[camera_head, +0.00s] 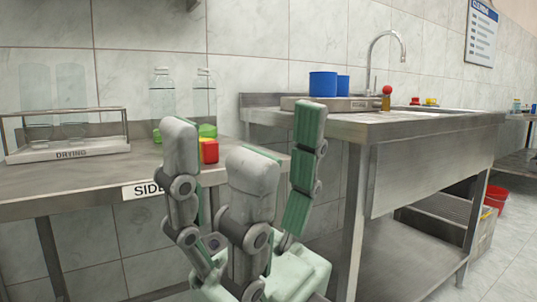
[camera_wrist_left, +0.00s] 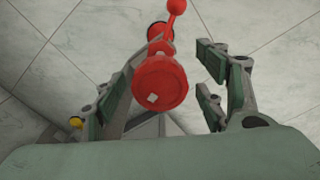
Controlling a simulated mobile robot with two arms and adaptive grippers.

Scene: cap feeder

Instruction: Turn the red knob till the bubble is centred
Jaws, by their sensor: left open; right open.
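In the left wrist view a round red knob-like part (camera_wrist_left: 160,82) with a small pale mark shows between the fingers of my left gripper (camera_wrist_left: 186,58). A red ball on a thin stem (camera_wrist_left: 176,7) shows just beyond it. The left gripper is open; I cannot tell whether a finger touches the red part. The left gripper is not visible in the head view. My right gripper (camera_head: 246,136) is open and empty there, its fingers spread in front of the benches. No bubble can be made out in either view.
A metal side bench (camera_head: 60,197) carries a drying rack (camera_head: 68,152), clear bottles (camera_head: 162,95) and a red block (camera_head: 209,151) partly behind a right finger. Open floor lies at far right.

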